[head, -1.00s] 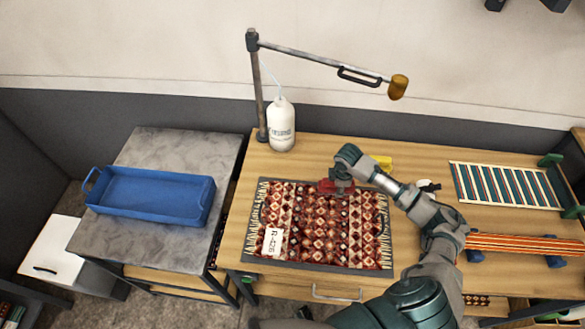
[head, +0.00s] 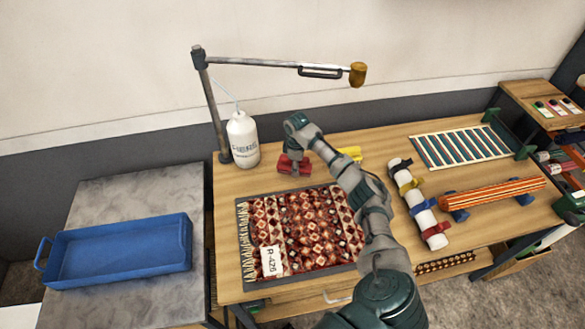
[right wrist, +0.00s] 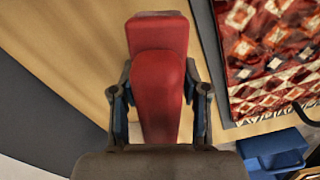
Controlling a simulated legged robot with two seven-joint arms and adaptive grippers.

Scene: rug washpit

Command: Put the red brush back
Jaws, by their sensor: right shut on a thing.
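My right gripper (head: 296,158) is shut on the red brush (head: 285,166). It holds the brush over bare wood just behind the rug's back edge, to the right of the white bottle. I cannot tell whether the brush touches the table. In the right wrist view the red brush (right wrist: 158,90) lies between both fingers, with the patterned rug (right wrist: 280,55) at the right. In the head view the rug (head: 305,225) lies flat on a dark mat, with a white tag marked R-426. My left gripper is not in view.
The white bottle (head: 243,140) stands beside the lamp-like post (head: 212,105), whose arm reaches right above the table. A yellow thing (head: 350,153) is partly behind my arm. A strapped white roll (head: 418,205), orange bundle (head: 495,193) and striped rack (head: 465,145) lie right. A blue tray (head: 120,252) sits left.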

